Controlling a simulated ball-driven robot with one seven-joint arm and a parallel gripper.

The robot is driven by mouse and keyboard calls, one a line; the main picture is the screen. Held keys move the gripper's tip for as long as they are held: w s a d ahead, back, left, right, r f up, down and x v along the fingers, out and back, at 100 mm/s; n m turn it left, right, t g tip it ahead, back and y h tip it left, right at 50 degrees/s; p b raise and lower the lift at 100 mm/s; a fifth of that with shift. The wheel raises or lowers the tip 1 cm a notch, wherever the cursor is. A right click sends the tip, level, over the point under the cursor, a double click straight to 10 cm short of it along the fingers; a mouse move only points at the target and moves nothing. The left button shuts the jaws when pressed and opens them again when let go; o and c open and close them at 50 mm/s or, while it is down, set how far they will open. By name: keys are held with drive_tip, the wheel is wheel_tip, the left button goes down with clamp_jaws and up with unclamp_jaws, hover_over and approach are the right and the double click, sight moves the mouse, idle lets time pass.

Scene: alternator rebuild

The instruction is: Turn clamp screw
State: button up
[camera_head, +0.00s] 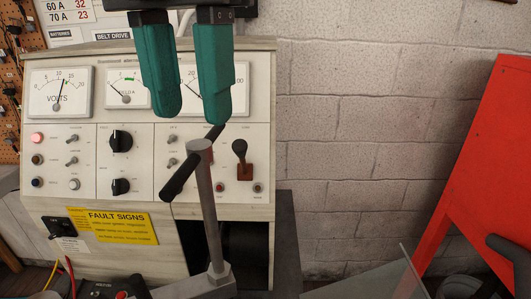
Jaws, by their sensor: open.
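The clamp screw (208,205) is a grey metal rod standing nearly upright at the lower middle, in front of the test bench. Its black cross handle (181,177) passes through the grey top and runs from lower left to upper right in the picture. The rod's foot meets a grey metal block at the bottom. My gripper (192,112) hangs from the top edge with two teal fingers apart, open and empty. The fingertips show just above the handle in the picture. I cannot tell the gap in depth. No clamped part is clearly visible.
The test bench (105,215) with gauges, knobs and switches stands behind the screw. A yellow fault sign (117,226) is on its lower front. Red and yellow cables (70,275) lie at lower left. A red panel (470,150) stands at right. Bare block wall (365,130) lies between.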

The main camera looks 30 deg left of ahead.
sight(210, 218)
wheel_tip(210, 218, down, 10)
idle(0.4)
clamp_jaws()
idle(0.3)
